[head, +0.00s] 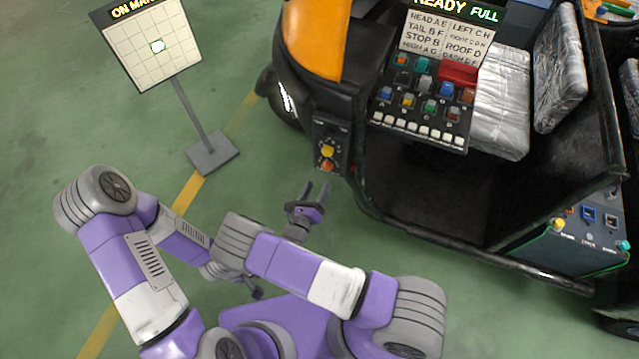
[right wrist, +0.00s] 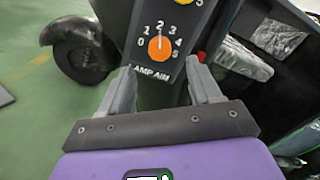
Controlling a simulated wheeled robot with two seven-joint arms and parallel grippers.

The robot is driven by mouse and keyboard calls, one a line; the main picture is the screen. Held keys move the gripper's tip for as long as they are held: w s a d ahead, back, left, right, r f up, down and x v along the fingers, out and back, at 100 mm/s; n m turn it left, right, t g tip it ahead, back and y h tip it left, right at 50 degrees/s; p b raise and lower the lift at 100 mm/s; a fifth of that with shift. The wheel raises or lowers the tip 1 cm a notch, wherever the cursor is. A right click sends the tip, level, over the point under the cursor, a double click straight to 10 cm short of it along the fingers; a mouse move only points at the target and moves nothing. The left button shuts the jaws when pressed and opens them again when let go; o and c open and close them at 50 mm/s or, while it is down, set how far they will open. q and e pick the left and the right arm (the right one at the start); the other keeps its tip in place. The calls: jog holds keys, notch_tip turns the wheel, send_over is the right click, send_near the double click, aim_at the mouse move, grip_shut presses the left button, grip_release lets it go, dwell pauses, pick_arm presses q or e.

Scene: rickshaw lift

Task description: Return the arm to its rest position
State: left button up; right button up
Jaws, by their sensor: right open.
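My right gripper (head: 314,190) is open and empty, over the floor just below the rickshaw's front panel (head: 318,137). In the right wrist view its two grey fingers (right wrist: 163,80) stand wide apart below an orange knob (right wrist: 160,48) marked LAMP AIM, with a numbered dial around it. The fingers look apart from the knob. The orange knob (head: 327,165) also shows in the head view, under a yellow knob (head: 327,151). My left arm is folded at the left; its gripper (head: 255,291) is mostly hidden behind my right arm, and its jaws cannot be made out.
The black rickshaw (head: 420,205) fills the right side, with a button console (head: 423,104) under a READY FULL sign and silver-wrapped seats (head: 502,100). A sign stand (head: 212,153) stands at the upper left. Green floor lies open between the stand and my arms.

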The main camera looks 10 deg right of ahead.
jog(key=shift+s+a, duration=0.25)
jog(key=shift+s, duration=0.05)
jog(key=shift+w, duration=0.1)
jog(key=shift+d, duration=0.1)
